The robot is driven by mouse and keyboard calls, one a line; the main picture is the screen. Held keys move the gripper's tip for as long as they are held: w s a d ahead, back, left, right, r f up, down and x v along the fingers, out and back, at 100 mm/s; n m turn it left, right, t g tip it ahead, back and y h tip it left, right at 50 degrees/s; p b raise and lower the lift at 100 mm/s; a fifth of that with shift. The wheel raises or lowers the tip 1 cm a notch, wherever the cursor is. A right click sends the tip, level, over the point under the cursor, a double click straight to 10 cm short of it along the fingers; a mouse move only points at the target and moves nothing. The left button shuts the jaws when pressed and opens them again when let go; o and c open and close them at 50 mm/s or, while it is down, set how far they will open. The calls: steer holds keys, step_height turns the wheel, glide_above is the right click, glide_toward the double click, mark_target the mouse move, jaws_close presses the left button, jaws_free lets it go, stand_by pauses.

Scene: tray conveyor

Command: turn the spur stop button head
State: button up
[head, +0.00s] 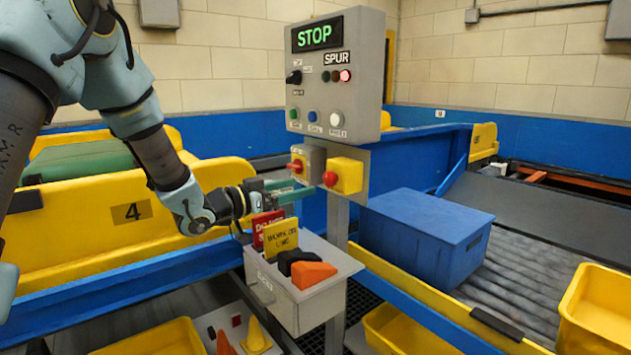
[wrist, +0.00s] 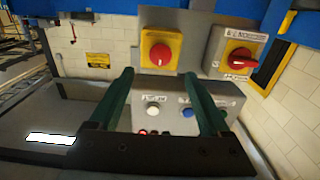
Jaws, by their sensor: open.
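The spur stop button is a red round head (head: 330,179) on a yellow box (head: 349,175), mounted on a plate below the control panel. In the wrist view, which looks upside down, the red head (wrist: 160,55) lies just beyond and between the fingertips. Beside it is a grey box with a red rotary switch (head: 297,166), which also shows in the wrist view (wrist: 238,58). My gripper (head: 304,188) has green fingers spread open and empty, pointing at the boxes. In the wrist view my gripper (wrist: 157,77) appears apart from the head; exact distance is unclear.
Below my gripper is a grey holder (head: 320,262) with signs and orange and black blocks. A blue crate (head: 425,235) stands on rollers at right. Yellow bins (head: 600,305) stand low in front.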

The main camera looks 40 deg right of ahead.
mark_target(326, 180)
steer(key=d, duration=0.2)
steer(key=d+p, duration=0.1)
steer(key=d, duration=0.5)
steer(key=shift+s+d+p, duration=0.15)
steer(key=shift+s+p, duration=0.1)
steer(key=shift+p, duration=0.1)
jaws_close()
